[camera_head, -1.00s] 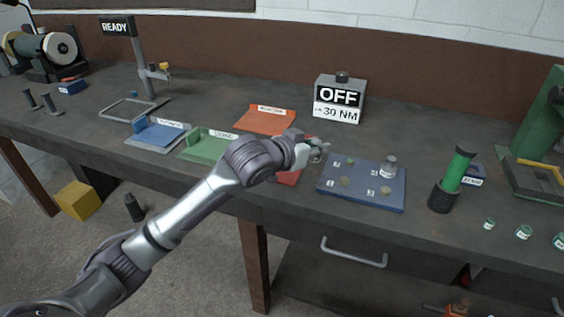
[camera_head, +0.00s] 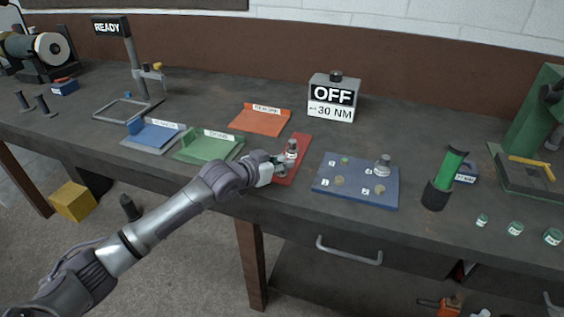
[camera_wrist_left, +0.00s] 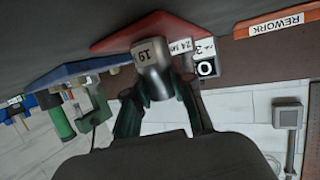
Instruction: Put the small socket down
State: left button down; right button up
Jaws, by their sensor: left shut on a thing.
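My left gripper (camera_head: 278,166) is shut on a grey metal socket (camera_head: 291,148), at the red mat (camera_head: 300,143) in the head view. In the left wrist view the socket (camera_wrist_left: 153,72) sits between the two dark fingers of my left gripper (camera_wrist_left: 160,98) and carries the mark 19. The red mat (camera_wrist_left: 125,38) lies behind it there. I cannot tell whether the socket touches the mat. Another grey socket (camera_head: 383,163) stands on the blue board (camera_head: 340,202). My right gripper is not in view.
A green tray (camera_head: 205,147) and a blue tray (camera_head: 152,136) lie left of the red mat, an orange tray (camera_head: 260,121) behind it. The OFF box (camera_head: 333,97) stands farther back.

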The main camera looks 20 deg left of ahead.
pick_arm(q)
jog(key=shift+f, duration=0.1)
jog(key=c, duration=1)
grip_release()
jog(key=shift+s, duration=0.15)
jog(key=v, duration=1.1)
jog(key=shift+s+a+r+b, duration=0.25)
jog(key=shift+r+b, duration=0.05)
jog(key=shift+b, duration=0.1)
